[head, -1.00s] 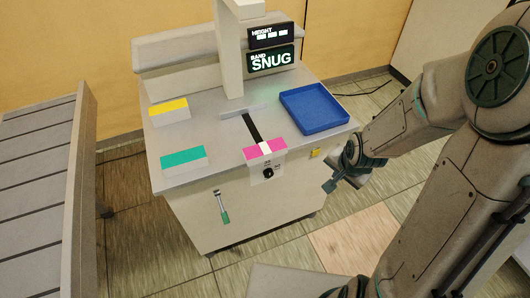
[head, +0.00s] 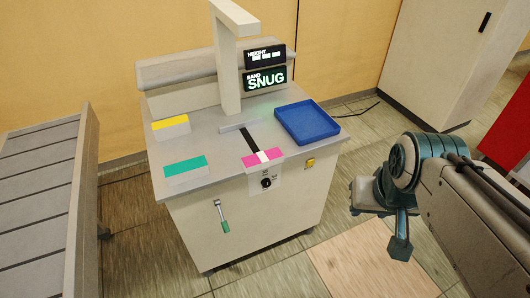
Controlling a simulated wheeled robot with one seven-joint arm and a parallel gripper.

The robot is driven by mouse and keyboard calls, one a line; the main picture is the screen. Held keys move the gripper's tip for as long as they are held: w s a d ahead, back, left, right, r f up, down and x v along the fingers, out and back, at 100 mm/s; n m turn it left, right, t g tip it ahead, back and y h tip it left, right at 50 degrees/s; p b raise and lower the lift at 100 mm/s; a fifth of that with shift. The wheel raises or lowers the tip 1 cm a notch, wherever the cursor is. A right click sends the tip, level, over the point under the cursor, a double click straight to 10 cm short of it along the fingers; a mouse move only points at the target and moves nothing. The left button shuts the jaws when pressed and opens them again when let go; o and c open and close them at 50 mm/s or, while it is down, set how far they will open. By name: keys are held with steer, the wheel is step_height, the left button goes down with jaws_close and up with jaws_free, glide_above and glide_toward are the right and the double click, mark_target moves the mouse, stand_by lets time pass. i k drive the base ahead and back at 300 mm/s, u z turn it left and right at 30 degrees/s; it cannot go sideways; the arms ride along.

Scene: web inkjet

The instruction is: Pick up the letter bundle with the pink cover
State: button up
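The letter bundle with the pink cover (head: 249,160) lies at the front edge of the machine's grey top, at the near end of a dark slot. A white stripe crosses its middle. A bundle with a teal cover (head: 185,164) lies to its left, and one with a yellow cover (head: 170,123) lies farther back. My gripper (head: 386,222) hangs to the right of the machine, over the floor, well apart from the pink bundle. It holds nothing that I can see. Its fingers are seen at an angle, so their opening is unclear.
A blue tray (head: 308,136), empty, sits on the right of the machine top. A post with lit displays (head: 265,78) reading "HEIGHT" and "BAND SNUG" rises behind the slot. A lever (head: 221,216) and knob (head: 266,183) are on the front. A slatted conveyor (head: 38,205) stands left.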

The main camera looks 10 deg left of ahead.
mark_target(262, 160)
steer(key=k, duration=0.95)
steer(key=u, duration=0.8)
steer(key=i, duration=0.6)
steer(key=u, duration=0.7)
steer(key=i, duration=0.65)
steer(key=z, duration=0.55)
steer(key=i, duration=0.6)
steer(key=z, duration=0.55)
